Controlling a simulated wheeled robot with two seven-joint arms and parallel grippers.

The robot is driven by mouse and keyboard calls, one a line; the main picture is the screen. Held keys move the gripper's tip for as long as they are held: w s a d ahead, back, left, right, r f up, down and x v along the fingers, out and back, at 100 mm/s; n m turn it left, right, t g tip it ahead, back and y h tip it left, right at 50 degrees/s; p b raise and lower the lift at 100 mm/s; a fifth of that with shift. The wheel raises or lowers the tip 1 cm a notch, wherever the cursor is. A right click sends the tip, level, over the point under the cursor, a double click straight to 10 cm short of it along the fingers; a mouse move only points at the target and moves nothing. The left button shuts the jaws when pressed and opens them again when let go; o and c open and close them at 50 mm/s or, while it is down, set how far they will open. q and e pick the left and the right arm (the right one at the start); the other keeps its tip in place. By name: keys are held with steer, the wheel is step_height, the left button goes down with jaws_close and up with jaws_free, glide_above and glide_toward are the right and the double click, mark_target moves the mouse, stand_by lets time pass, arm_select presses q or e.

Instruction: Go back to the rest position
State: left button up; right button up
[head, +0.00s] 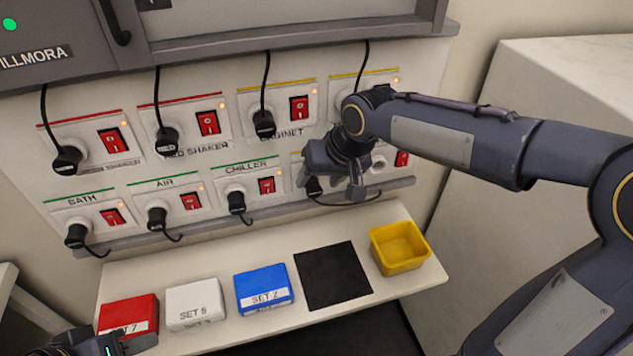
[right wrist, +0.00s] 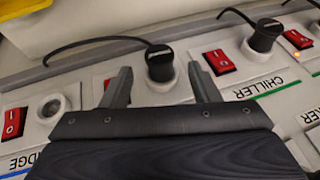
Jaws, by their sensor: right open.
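My right gripper (head: 338,185) is in front of the right part of the lower socket row. In the right wrist view its two fingers (right wrist: 162,88) are spread apart. A black plug (right wrist: 160,62) sits in a socket in the gap between them, and the fingers appear clear of it. Its cable (right wrist: 95,44) curves away to the left there. My left gripper (head: 88,345) is at the bottom left corner of the head view, beside the red box (head: 130,313); its fingers are mostly cut off.
The wall panel carries two rows of plugs and red switches (head: 208,122). An empty socket (right wrist: 52,105) is beside the plug. On the shelf (head: 180,268) below are a white box (head: 195,303), a blue box (head: 263,287), a black mat (head: 333,276) and a yellow bin (head: 399,246).

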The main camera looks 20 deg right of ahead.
steer(key=v, duration=0.5)
steer(key=s+d+f, duration=0.2)
steer(key=s, duration=0.5)
steer(key=s+d+f+m, duration=0.1)
steer(key=s+f, duration=0.2)
steer(key=s, duration=0.4)
steer(key=s+d+f+t, duration=0.1)
steer(key=s+d+f, duration=0.1)
steer(key=s, duration=0.5)
steer(key=shift+d+f+y, duration=0.3)
steer(key=shift+f+y, duration=0.1)
steer(key=shift+f, duration=0.3)
steer(key=shift+s, duration=0.1)
